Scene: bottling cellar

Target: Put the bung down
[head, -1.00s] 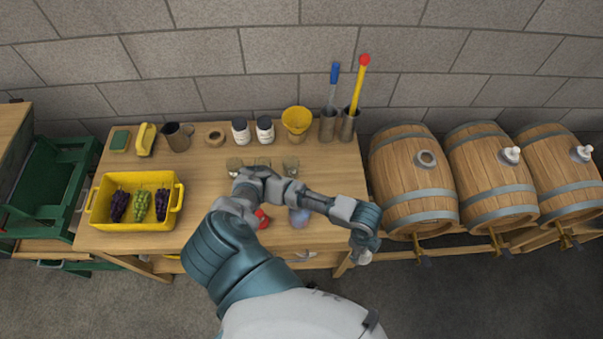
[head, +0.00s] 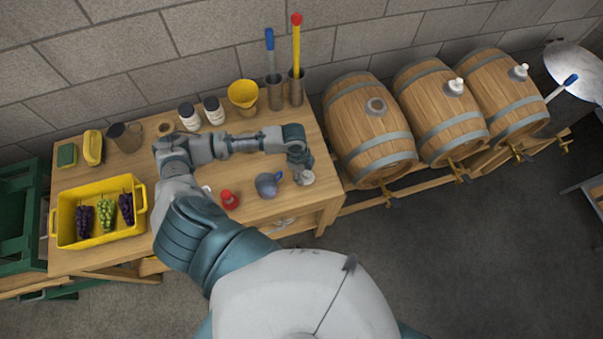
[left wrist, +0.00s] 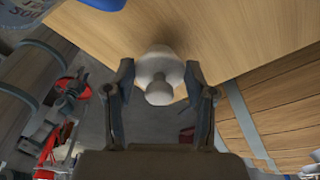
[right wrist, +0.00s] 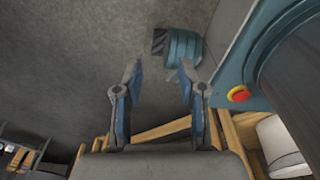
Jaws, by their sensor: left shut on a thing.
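The white bung (head: 307,178) is at the right end of the wooden table (head: 285,210), close to its edge. My left gripper (head: 303,169) is above it. In the left wrist view the bung (left wrist: 158,90) sits between the two fingers of my left gripper (left wrist: 158,68), which are shut on it. Wood of the tabletop shows behind it; I cannot tell whether the bung touches the wood. My right gripper (right wrist: 160,75) is open and empty in the right wrist view, over the floor.
A blue-grey vessel (head: 267,185) and a red object (head: 229,199) stand left of the bung. A yellow crate (head: 66,225) holds grapes. The nearest barrel (head: 365,135) has an open hole (head: 376,106); two farther barrels carry white bungs. Tools stand in metal holders at the back.

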